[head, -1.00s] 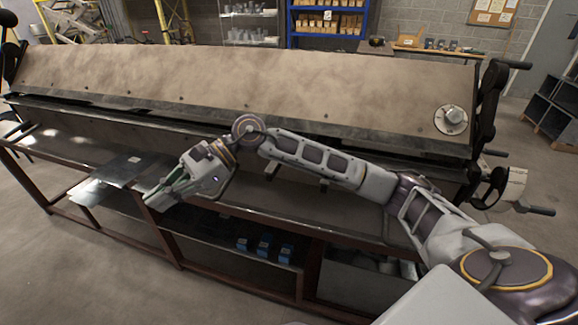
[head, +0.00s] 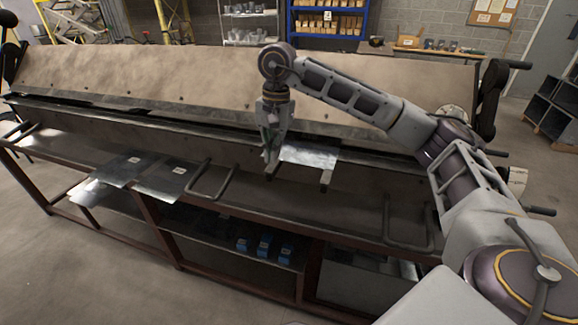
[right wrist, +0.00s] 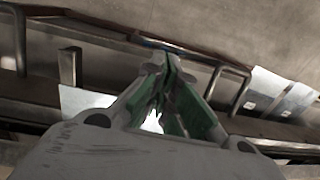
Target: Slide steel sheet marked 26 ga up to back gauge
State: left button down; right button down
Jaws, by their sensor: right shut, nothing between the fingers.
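Two grey steel sheets with small white labels lie at the left of the bench, one at the left (head: 118,172) and one to its right (head: 165,184); the labels are too small to read. Another shiny steel sheet (head: 308,155) lies against the front of the long brake, with no readable mark. My right gripper (head: 269,168) is shut and empty, pointing down just left of this sheet; I cannot tell whether it touches it. The right wrist view shows its fingers (right wrist: 167,65) together and the labelled sheets (right wrist: 265,88) at the right. I cannot identify the back gauge for certain. My left gripper is out of view.
The long brake (head: 190,75) spans the bench behind the sheets. A dark bar handle (head: 211,180) stands left of my gripper, another (head: 405,240) at the right. A short dark bracket (head: 327,178) stands by the shiny sheet. Blue boxes (head: 264,244) sit on the lower shelf.

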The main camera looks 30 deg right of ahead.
jog(key=d, duration=0.1)
jog(key=d+r+h, duration=0.1)
jog(key=d, duration=0.1)
jog(key=shift+s+d+r, duration=0.15)
jog(key=shift+d+r, duration=0.05)
jog(key=shift+f, duration=0.1)
